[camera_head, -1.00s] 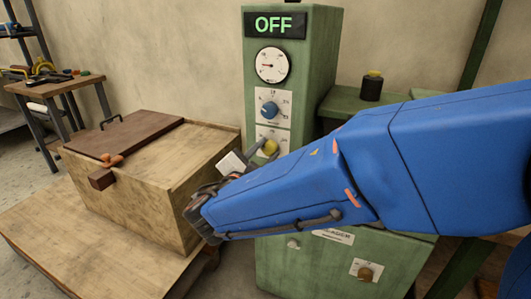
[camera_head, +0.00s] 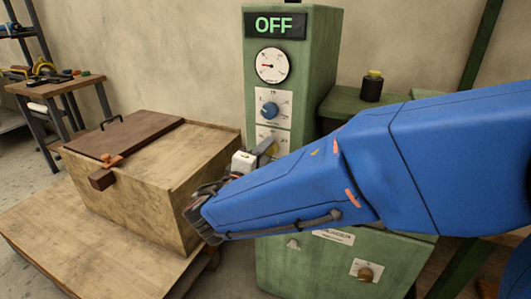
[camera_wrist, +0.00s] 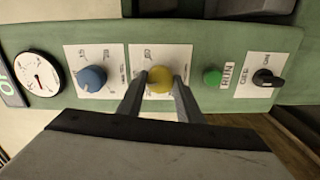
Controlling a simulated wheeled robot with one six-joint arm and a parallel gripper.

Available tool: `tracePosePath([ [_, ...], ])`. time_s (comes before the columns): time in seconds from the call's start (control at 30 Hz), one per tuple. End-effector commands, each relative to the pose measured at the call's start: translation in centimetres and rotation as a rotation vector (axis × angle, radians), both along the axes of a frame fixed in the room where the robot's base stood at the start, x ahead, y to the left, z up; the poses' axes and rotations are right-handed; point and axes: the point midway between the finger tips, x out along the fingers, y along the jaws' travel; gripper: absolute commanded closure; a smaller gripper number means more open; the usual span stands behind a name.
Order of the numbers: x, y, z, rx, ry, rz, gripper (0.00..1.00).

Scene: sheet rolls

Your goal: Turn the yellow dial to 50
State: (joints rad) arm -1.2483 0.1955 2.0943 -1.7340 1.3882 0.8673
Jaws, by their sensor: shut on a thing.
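The yellow dial (camera_wrist: 159,79) sits on a white scale plate on the green cabinet. In the wrist view it lies between the two fingers of my gripper (camera_wrist: 160,84), which are shut on its sides. In the head view my gripper (camera_head: 266,150) reaches the cabinet front and mostly hides the dial; only a sliver of yellow (camera_head: 271,151) shows. The scale numbers around the dial are too small to read, and the dial's pointer cannot be made out.
A blue dial (camera_head: 269,109) sits above, under a gauge (camera_head: 272,65) and a display (camera_head: 275,25) reading OFF. The wrist view shows a green RUN button (camera_wrist: 212,77) and a black switch (camera_wrist: 266,78). A wooden crate (camera_head: 150,185) stands left of the cabinet.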

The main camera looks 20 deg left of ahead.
Motion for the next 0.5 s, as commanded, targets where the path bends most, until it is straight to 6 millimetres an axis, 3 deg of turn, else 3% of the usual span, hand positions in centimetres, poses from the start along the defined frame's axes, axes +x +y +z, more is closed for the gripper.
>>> tracePosePath([
  [0.5,-0.06,-0.08,-0.17,0.484,-0.036,-0.001,0.9],
])
